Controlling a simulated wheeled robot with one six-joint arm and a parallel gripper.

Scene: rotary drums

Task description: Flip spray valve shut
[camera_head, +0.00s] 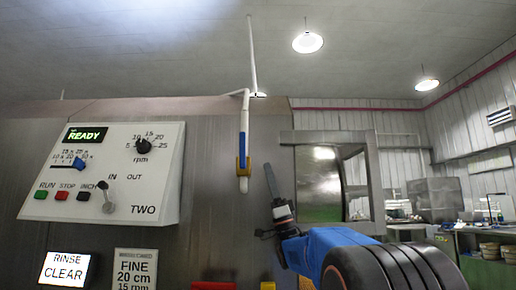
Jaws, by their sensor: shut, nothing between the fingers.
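The spray valve (242,170) has a yellowish body on a thin white pipe that hangs down the front of the metal drum housing. Its blue lever (242,147) stands upright, in line with the pipe, above the valve body. A short white nozzle (243,185) points down below it. My gripper (269,168) is shut and empty, its dark fingers pointing up, a little right of the valve in the picture. A gap shows between the fingers and the valve; the depth between them is hard to judge.
A control panel (105,170) with knobs, buttons and a lit READY display is left of the valve. Below it are a RINSE CLEAR sign (66,270) and a FINE 20 cm plate (136,270). A framed opening (322,185) and a cluttered workbench (485,230) lie to the right.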

